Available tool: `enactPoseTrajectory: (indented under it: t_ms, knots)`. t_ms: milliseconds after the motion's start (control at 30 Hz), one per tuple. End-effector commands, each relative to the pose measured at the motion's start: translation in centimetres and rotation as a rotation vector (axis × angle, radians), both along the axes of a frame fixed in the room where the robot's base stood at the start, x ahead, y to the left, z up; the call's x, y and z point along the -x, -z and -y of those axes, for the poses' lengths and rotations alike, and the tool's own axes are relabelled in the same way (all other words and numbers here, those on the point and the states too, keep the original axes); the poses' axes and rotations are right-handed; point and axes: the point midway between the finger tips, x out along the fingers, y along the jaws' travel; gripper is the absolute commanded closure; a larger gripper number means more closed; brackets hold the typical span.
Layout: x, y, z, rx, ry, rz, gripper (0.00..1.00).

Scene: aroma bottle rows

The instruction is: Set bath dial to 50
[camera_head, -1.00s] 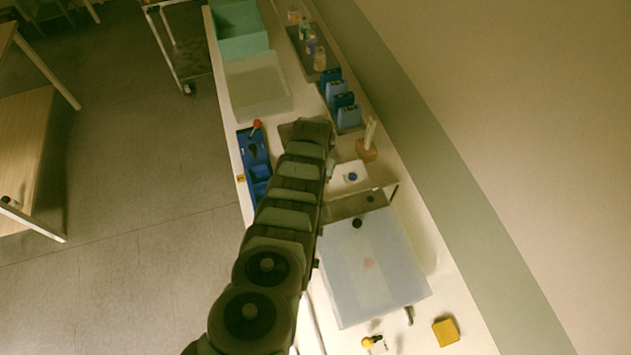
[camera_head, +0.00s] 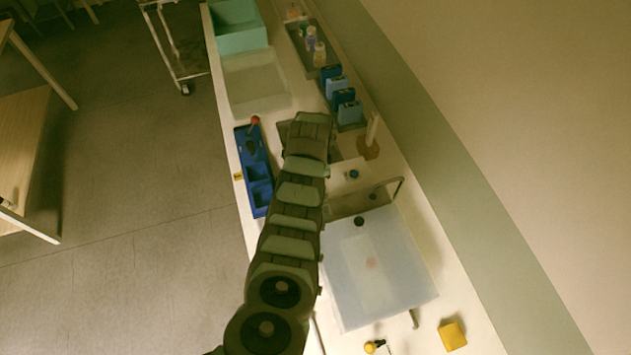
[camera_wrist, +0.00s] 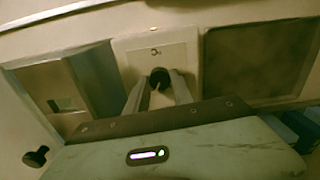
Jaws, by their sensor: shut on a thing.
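The bath dial is a dark round knob (camera_wrist: 159,77) on a pale square panel (camera_wrist: 181,50), with a small mark above it. In the head view the dial (camera_head: 353,174) shows as a small blue knob on a white block beside the bath (camera_head: 341,206). My gripper (camera_wrist: 159,88) has its two fingers on either side of the knob, shut on it in the wrist view. In the head view my arm hides most of the gripper. The dial's scale and setting are too small to read.
A blue tray (camera_head: 259,190) lies left of my arm. Blue packs (camera_head: 338,88) and a wooden block (camera_head: 368,149) stand along the wall side.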

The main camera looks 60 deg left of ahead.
Motion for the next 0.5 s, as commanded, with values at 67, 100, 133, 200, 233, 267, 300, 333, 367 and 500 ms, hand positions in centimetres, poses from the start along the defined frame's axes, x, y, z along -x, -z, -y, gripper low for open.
enactPoseTrajectory:
  t_ms: [67, 100, 133, 200, 233, 267, 300, 333, 367, 500]
  knots:
    - [-0.02, 0.29, -0.09, -0.004, 0.048, 0.000, 1.00]
    - [-0.06, 0.24, -0.12, -0.005, 0.069, 0.001, 1.00]
    - [-0.08, 0.21, -0.12, -0.005, 0.084, 0.002, 1.00]
    - [-0.09, 0.18, -0.09, -0.004, 0.115, 0.002, 1.00]
    - [-0.09, 0.17, -0.07, -0.004, 0.126, 0.002, 1.00]
    - [-0.08, 0.17, -0.04, -0.003, 0.136, 0.002, 1.00]
    - [-0.08, 0.16, 0.00, -0.002, 0.148, 0.001, 1.00]
    - [-0.07, 0.15, 0.01, -0.001, 0.155, 0.001, 1.00]
    - [-0.06, 0.15, 0.03, -0.001, 0.162, 0.001, 1.00]
    - [-0.03, 0.12, 0.07, 0.001, 0.182, 0.000, 1.00]
